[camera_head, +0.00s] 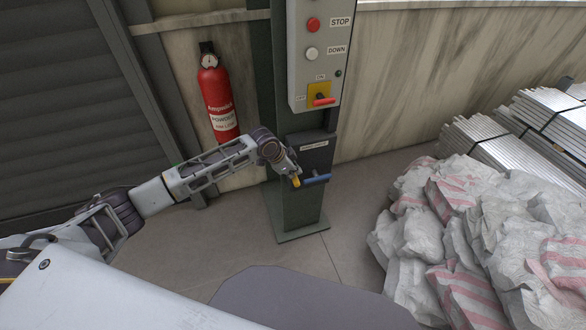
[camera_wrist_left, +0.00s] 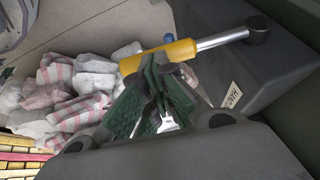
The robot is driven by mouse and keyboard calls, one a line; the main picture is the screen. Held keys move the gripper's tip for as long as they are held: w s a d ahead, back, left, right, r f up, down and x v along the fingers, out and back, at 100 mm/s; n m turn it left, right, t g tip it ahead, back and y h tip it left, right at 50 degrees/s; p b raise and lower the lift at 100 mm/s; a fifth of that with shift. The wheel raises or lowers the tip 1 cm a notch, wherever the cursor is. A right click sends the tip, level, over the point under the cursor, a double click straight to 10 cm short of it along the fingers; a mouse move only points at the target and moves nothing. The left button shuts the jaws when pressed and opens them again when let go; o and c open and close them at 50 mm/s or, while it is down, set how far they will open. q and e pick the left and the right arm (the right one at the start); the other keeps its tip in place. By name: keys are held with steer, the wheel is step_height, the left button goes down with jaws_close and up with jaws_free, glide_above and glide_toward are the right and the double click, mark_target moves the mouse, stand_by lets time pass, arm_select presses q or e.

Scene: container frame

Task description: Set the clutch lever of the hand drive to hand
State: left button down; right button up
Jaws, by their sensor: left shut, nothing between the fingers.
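The hand drive is a dark box (camera_head: 315,155) low on the post, with a blue handle (camera_head: 317,179) at its front. Its clutch lever has a yellow grip (camera_head: 296,182). In the left wrist view the yellow grip (camera_wrist_left: 150,57) sits on a silver rod (camera_wrist_left: 222,39) that runs to a dark pivot (camera_wrist_left: 259,28). A label reading HAND (camera_wrist_left: 236,94) is on the box below the rod. My left gripper (camera_head: 290,174) is shut and empty. Its green-padded fingertips (camera_wrist_left: 165,72) are right at the yellow grip, touching or nearly so. My right gripper is out of view.
A grey control box (camera_head: 319,77) with STOP and DOWN buttons and a red-handled switch (camera_head: 323,101) is above the hand drive. A fire extinguisher (camera_head: 216,100) hangs at the left. White sacks (camera_head: 450,225) and metal stacks (camera_head: 480,135) lie to the right. Floor before the post is clear.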

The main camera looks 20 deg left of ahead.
mark_target(294, 178)
arm_select(q)
steer(key=shift+s+f+t, duration=0.15)
steer(key=shift+f+t, duration=0.25)
steer(key=shift+f, duration=0.1)
steer(key=shift+d+f+m+t+y+p, duration=0.1)
steer(key=shift+f+m+t+y+p, duration=0.25)
steer(key=shift+f+t+y, duration=0.25)
steer(key=shift+f, duration=0.6)
steer(key=shift+f+t, duration=0.5)
steer(key=shift+f+m+y, duration=0.2)
steer(key=shift+m+y, duration=0.05)
steer(key=shift+y, duration=0.05)
steer(key=shift+t+y, duration=0.3)
steer(key=shift+t, duration=0.5)
steer(key=f, duration=0.1)
steer(key=w+f, duration=0.1)
steer(key=a+f, duration=0.1)
steer(key=f, duration=0.1)
steer(key=shift+w+f, duration=0.1)
steer(key=shift+w, duration=0.15)
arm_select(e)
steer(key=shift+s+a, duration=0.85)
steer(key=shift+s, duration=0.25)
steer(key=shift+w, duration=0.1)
